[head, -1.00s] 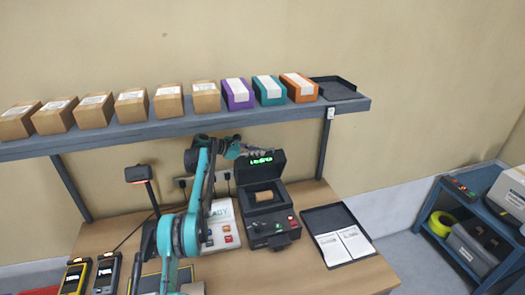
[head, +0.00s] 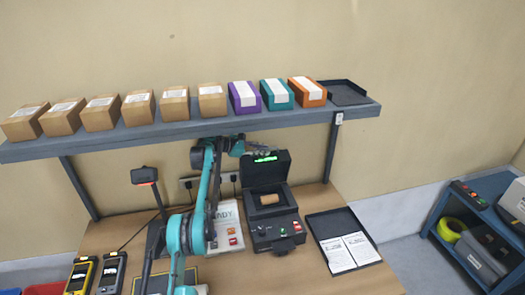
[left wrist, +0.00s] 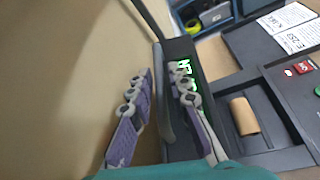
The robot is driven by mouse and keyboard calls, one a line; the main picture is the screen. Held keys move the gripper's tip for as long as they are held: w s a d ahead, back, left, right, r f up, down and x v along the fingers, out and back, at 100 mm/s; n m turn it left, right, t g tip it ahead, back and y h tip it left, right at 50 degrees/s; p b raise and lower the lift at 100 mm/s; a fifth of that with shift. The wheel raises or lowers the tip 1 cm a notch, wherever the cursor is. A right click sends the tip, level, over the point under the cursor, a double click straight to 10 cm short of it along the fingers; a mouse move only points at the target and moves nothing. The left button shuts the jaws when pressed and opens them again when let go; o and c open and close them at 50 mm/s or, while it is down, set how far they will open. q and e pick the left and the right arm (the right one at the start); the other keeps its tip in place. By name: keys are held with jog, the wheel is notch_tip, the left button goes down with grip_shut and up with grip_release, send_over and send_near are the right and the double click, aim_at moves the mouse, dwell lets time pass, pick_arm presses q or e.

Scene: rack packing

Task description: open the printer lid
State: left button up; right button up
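The black printer (head: 277,232) stands on the wooden table with its lid (head: 268,172) raised upright at the back. A brown roll (head: 269,199) shows in the open bay. In the left wrist view the lid (left wrist: 181,48) shows green lit text and the roll (left wrist: 243,115) lies to its right. My left gripper (head: 246,146) is at the lid's upper left corner. In the left wrist view its two purple-grey fingers (left wrist: 163,92) are apart, on either side of the lid's edge; whether they touch it I cannot tell. My right gripper is out of view.
A grey shelf (head: 200,133) with several boxes hangs just above the lid and my left arm. A black tray (head: 317,219) with white labels lies right of the printer. A scanner on a stand (head: 144,176) is at the left.

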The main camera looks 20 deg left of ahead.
pick_arm(q)
jog(key=v, duration=1.2)
dwell(0.3)
jog(key=shift+s+f, duration=0.1)
